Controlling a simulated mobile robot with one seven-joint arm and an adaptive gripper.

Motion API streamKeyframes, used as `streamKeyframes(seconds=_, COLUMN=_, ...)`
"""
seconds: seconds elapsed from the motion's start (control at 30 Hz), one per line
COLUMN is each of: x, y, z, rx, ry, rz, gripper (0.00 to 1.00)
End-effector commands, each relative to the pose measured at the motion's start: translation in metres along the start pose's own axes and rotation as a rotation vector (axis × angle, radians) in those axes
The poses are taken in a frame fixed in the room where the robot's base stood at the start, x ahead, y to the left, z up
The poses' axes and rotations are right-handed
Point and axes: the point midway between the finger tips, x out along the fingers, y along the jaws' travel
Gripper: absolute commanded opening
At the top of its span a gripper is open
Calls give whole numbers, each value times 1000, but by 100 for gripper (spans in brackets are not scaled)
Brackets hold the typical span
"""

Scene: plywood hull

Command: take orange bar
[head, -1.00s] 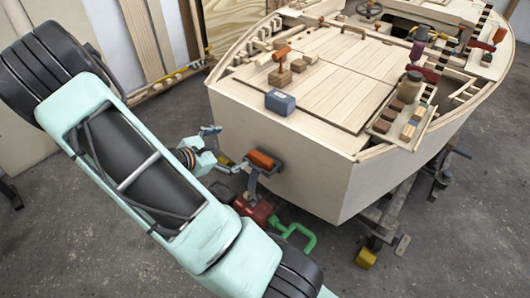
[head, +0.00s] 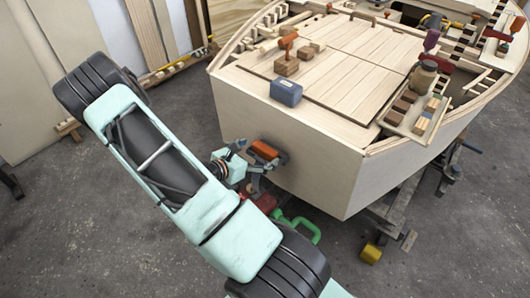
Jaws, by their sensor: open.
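The orange bar (head: 264,150) sits in a dark holder (head: 281,158) on the near face of the pale plywood hull, low on its left side. My gripper (head: 250,164) is open and empty, close in front of the bar on its left. One finger is at the bar's upper left and the other is below it. I cannot tell whether either finger touches the bar. My pale green arm reaches up from the bottom and bends back down to the gripper.
The hull (head: 330,170) fills the right, with a blue box (head: 286,92), wooden blocks (head: 287,66) and a tray of blocks (head: 395,120) on its deck. A red object (head: 265,203) and a green handle (head: 305,230) are below the gripper. Grey floor lies open at lower left.

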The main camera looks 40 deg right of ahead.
Motion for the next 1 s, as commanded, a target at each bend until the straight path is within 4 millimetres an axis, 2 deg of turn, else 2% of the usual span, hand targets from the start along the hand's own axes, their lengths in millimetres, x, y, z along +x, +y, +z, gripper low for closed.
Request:
streamKeyframes(seconds=0.2, x=34, y=2, z=-2, rx=1, ry=0, rz=-4, gripper=93)
streamKeyframes(seconds=0.47, x=40, y=3, z=0, rx=0, ry=0, rz=0, gripper=93)
streamKeyframes(seconds=0.93, x=40, y=3, z=0, rx=0, ry=0, rz=0, gripper=43)
streamKeyframes(seconds=1.0, x=40, y=3, z=0, rx=1, ry=-1, rz=-1, gripper=42)
